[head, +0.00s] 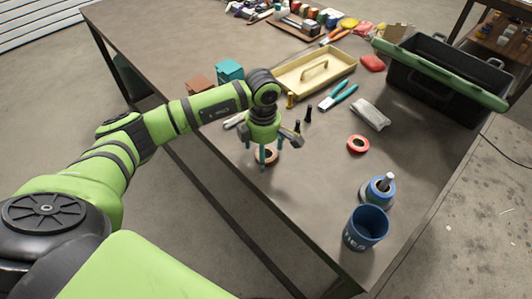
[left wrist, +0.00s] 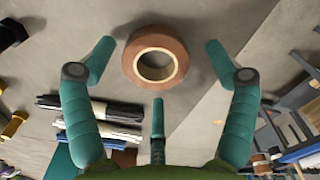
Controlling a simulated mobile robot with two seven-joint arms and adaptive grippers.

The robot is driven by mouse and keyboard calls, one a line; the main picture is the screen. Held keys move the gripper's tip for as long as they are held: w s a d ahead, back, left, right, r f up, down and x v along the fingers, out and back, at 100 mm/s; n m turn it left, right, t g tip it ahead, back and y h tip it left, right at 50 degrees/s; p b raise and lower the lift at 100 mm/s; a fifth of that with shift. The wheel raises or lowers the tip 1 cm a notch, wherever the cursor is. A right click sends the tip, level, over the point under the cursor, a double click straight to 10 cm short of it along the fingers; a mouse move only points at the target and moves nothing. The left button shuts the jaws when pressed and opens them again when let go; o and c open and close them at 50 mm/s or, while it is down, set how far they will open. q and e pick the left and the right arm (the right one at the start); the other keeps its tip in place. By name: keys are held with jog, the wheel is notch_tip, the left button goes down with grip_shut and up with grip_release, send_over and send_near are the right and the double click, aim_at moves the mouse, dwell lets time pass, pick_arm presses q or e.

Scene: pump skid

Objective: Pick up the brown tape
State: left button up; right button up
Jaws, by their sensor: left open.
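The brown tape (left wrist: 133,57) is a roll lying flat on the table, with a pale inner ring. In the left wrist view it sits between and just ahead of my left gripper's (left wrist: 157,70) spread teal fingers, apart from them. In the head view my left gripper (head: 267,158) points down over the brown tape (head: 272,157), which is partly hidden by the fingers. My left gripper is open and empty. My right gripper is in neither view.
A yellow tray (head: 345,66) and black toolbox (head: 425,88) stand farther back. The near table edge is close.

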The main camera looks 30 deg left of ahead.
pick_arm(q)
jog(key=c, duration=0.9)
jog(key=shift+c, duration=1)
jog(key=shift+r, duration=0.1)
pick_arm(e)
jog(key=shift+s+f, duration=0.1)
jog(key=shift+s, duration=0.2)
